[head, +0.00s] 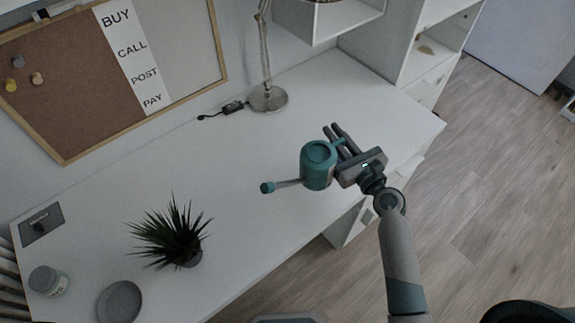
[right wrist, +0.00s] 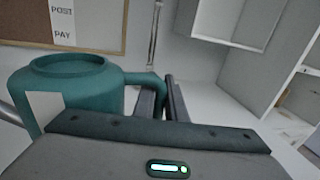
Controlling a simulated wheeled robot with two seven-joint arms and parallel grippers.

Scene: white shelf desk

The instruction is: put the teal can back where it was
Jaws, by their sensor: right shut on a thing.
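The teal can (head: 318,166) is a small watering can with a long spout pointing left, ending in a teal rose (head: 267,188). My right gripper (head: 340,136) is shut on its handle, at the can's right side. The can appears upright over the right part of the desk; I cannot tell its exact height above the top. In the right wrist view the can's body (right wrist: 75,95) fills the left side, and its handle runs between the fingers (right wrist: 164,100). My left gripper is not in view.
On the white desk (head: 245,165) stand a spiky potted plant (head: 172,235), a grey round dish (head: 119,301), a jar (head: 48,281) and a dark card (head: 41,225). A lamp base (head: 268,99) stands at the back, near shelves (head: 410,50). The desk's middle is clear.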

